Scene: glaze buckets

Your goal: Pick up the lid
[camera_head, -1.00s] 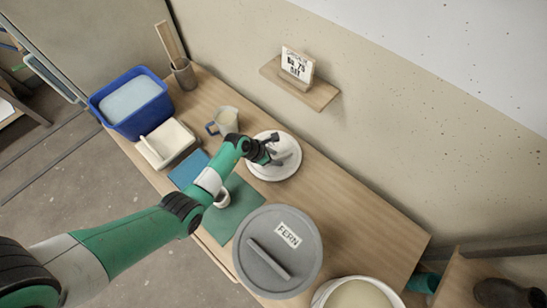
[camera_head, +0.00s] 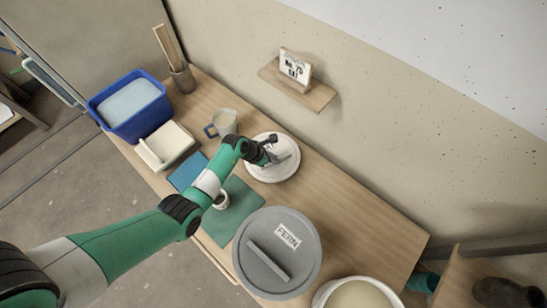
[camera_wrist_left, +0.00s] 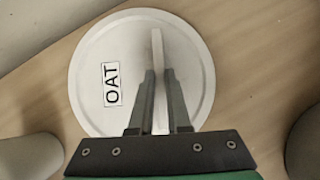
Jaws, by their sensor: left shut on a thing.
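A round white lid (camera_head: 264,173) lies toward the back of the wooden table in the head view. In the left wrist view the white lid (camera_wrist_left: 100,58) carries an "OAT" label and a raised straight handle (camera_wrist_left: 158,60). My left gripper (camera_head: 276,156) is over the lid. In the left wrist view my left gripper's fingers (camera_wrist_left: 157,80) are on either side of the handle and shut on it. I cannot tell whether the lid rests on something or is lifted. My right gripper is not in view.
A grey "FERN" lid (camera_head: 290,265) is on a bucket in front. An open bucket (camera_head: 356,296) stands at the lower edge. A jug (camera_head: 226,121), white tray (camera_head: 170,146) and blue tub (camera_head: 130,104) are to the left. Bare table (camera_head: 340,205) lies to the right.

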